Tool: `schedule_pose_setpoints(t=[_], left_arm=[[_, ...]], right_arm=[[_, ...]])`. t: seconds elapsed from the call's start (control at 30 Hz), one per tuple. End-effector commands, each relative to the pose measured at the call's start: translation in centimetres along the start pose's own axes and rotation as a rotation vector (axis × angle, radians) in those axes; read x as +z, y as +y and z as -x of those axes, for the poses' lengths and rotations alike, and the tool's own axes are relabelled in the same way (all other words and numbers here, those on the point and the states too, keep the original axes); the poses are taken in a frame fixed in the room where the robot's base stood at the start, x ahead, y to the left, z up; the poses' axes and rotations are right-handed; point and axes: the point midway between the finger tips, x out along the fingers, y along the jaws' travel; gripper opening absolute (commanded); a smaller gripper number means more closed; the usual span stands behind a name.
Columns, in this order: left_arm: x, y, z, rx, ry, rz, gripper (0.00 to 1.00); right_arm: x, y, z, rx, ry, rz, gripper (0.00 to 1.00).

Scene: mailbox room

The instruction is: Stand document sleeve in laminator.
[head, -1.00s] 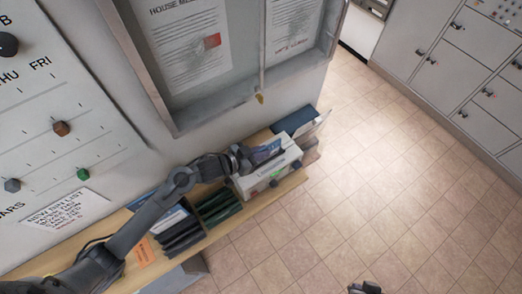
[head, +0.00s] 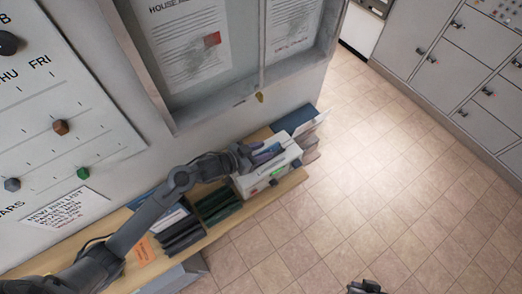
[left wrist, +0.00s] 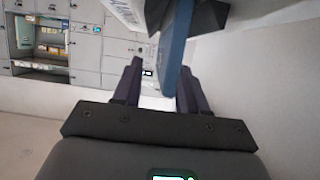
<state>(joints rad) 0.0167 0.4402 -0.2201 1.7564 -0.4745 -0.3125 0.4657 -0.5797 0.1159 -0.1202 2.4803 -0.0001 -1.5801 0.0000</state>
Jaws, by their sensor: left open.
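The laminator (head: 265,180), a white box with a green light on its front, stands on the wooden shelf. A blue document sleeve (head: 268,153) shows at its top, beside my left gripper (head: 254,157). In the left wrist view the sleeve (left wrist: 176,48) is a blue slab next to a dark part of the laminator, close to the right-hand finger. My left gripper (left wrist: 160,75) is open, its fingers apart. How deep the sleeve sits is hidden. My right gripper (head: 366,287) shows only as a dark tip at the bottom edge; its fingers are unclear.
Dark green and black folders (head: 215,205) stand in the shelf left of the laminator. A blue item (head: 295,118) and papers lie at the shelf's right end. A notice board (head: 175,120) hangs above. The tiled floor (head: 390,180) is clear.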

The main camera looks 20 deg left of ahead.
Motion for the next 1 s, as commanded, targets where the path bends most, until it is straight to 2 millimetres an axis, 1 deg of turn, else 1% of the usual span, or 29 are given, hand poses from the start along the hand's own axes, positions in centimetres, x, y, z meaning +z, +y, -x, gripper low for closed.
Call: schedule_pose_setpoints(t=[0.13, 0.23, 0.37, 0.5, 0.7, 0.83, 1.0], left_arm=[[0.1, 0.0, 0.6, -0.001, -0.001, 0.0, 0.42], [0.1, 0.0, 1.7, -0.001, -0.001, 0.0, 0.42], [0.2, 0.0, 3.8, 0.0, -0.003, -0.001, 0.42], [0.2, 0.0, 6.3, 0.0, -0.002, -0.003, 0.42], [0.1, 0.0, 9.2, -0.001, -0.001, 0.0, 0.42], [0.1, 0.0, 10.3, -0.001, -0.001, -0.001, 0.42], [0.0, 0.0, 10.8, 0.0, 0.0, 0.0, 0.42]], right_arm=[[0.0, 0.0, 0.0, 0.001, 0.0, 0.001, 0.0], [0.0, 0.1, -0.1, 0.002, -0.001, 0.003, 0.0], [0.1, 0.1, -0.1, 0.005, -0.001, 0.006, 0.0], [0.1, 0.2, -0.2, 0.006, -0.002, 0.008, 0.0], [0.1, 0.2, -0.3, 0.006, -0.002, 0.007, 0.0], [0.1, 0.1, -0.3, 0.005, -0.002, 0.006, 0.0], [0.1, 0.1, -0.3, 0.003, -0.001, 0.004, 0.0]])
